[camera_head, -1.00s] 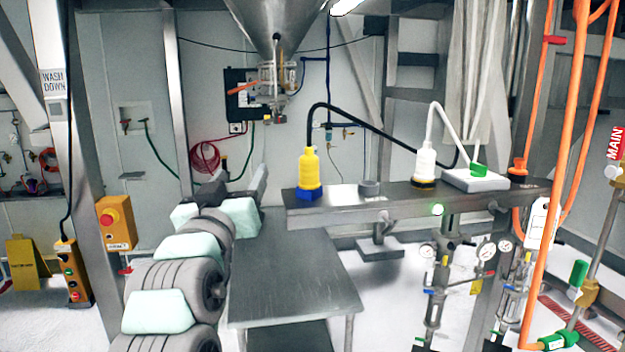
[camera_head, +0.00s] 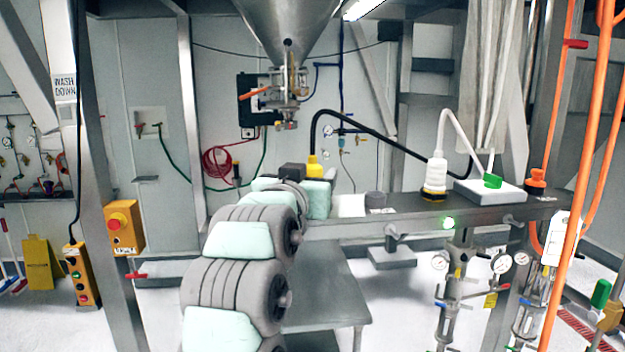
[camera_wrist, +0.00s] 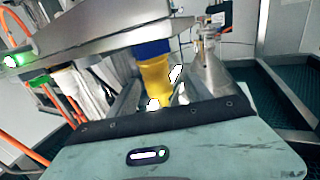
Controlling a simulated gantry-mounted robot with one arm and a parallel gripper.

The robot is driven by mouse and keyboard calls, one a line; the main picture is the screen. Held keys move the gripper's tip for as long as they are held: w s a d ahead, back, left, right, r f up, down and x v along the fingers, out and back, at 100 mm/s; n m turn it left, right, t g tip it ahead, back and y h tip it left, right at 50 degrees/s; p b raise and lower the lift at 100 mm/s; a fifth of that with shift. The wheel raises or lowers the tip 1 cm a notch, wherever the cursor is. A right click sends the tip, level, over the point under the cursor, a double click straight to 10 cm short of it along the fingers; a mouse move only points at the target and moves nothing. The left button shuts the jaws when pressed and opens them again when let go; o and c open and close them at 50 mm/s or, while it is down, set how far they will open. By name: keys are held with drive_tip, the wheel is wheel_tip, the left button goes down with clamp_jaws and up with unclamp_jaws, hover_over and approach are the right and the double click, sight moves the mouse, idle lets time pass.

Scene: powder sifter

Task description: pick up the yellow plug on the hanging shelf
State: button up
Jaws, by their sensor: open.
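The yellow plug (camera_head: 313,167) is at the left end of the hanging shelf (camera_head: 412,208); my arm hides its lower part in the head view. In the wrist view, which looks inverted, the yellow plug (camera_wrist: 155,80) hangs from its blue base (camera_wrist: 152,48) against the shelf (camera_wrist: 100,40). My gripper (camera_wrist: 155,90) is open, with greyish finger shapes on either side of the yellow body. I cannot tell whether they touch it. In the head view my arm mostly hides the gripper.
A white plug (camera_head: 435,178) and a pale box with a green switch (camera_head: 490,190) stand farther right on the shelf. A black hose (camera_head: 375,133) arches from the yellow plug. A steel table (camera_head: 325,285) is below, the hopper (camera_head: 288,30) above.

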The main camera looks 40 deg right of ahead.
sight(316, 170)
drive_tip(key=x, duration=0.3)
drive_tip(key=shift+d+p, duration=0.25)
drive_tip(key=shift+p, duration=0.05)
drive_tip(key=shift+c, duration=0.5)
clamp_jaws()
